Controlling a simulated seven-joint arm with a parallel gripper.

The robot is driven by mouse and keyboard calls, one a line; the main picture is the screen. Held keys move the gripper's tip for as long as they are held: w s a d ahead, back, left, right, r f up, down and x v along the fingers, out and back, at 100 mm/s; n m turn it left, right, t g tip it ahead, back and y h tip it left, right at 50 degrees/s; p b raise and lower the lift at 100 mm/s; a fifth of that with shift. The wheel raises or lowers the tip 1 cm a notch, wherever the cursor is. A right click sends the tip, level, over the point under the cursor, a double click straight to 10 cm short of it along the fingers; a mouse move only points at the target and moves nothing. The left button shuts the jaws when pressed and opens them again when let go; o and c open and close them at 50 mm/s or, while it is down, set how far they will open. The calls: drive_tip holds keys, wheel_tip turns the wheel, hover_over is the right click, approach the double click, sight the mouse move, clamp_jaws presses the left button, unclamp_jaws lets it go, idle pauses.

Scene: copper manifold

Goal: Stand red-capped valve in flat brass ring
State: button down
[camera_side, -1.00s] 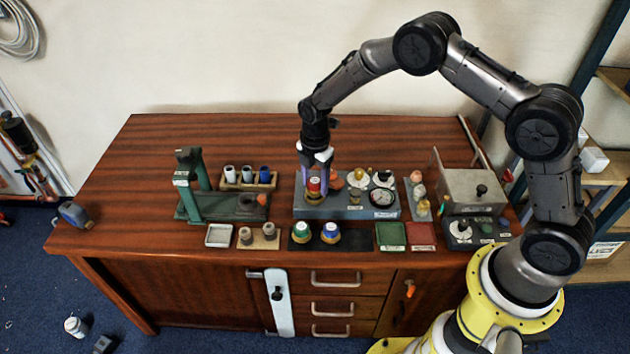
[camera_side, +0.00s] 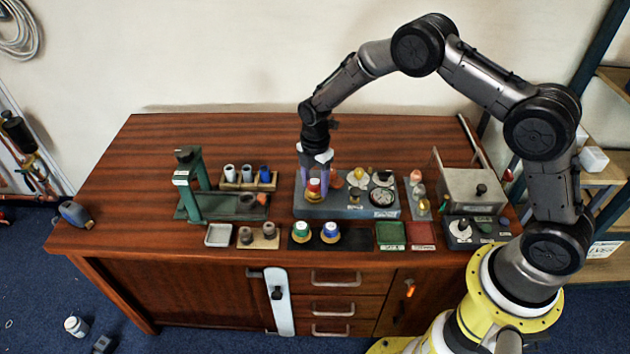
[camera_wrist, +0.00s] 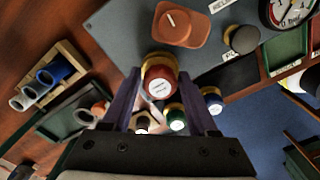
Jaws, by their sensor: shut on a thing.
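The red-capped valve (camera_side: 313,187) is upright between the purple fingers of my gripper (camera_side: 314,184), at the left end of the grey manifold block. In the wrist view, my gripper (camera_wrist: 160,82) is shut on the valve (camera_wrist: 160,82), whose red cap with a white label faces the camera. Brass colour shows at the valve's lower end in both views. The flat brass ring cannot be told apart from the valve's own brass, and I cannot tell whether the valve is seated in it.
The grey manifold block (camera_side: 350,211) also carries an orange knob (camera_wrist: 180,22) and a dial gauge (camera_side: 382,198). Green-capped (camera_side: 301,230) and blue-capped (camera_side: 330,231) valves stand on a dark strip in front. A green press (camera_side: 195,180) stands to the left. The back left of the bench is clear.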

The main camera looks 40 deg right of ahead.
sight(315, 181)
drive_tip(key=shift+f, duration=0.3)
drive_tip(key=shift+c, duration=2.2)
unclamp_jaws()
drive_tip(key=shift+r, duration=5.5)
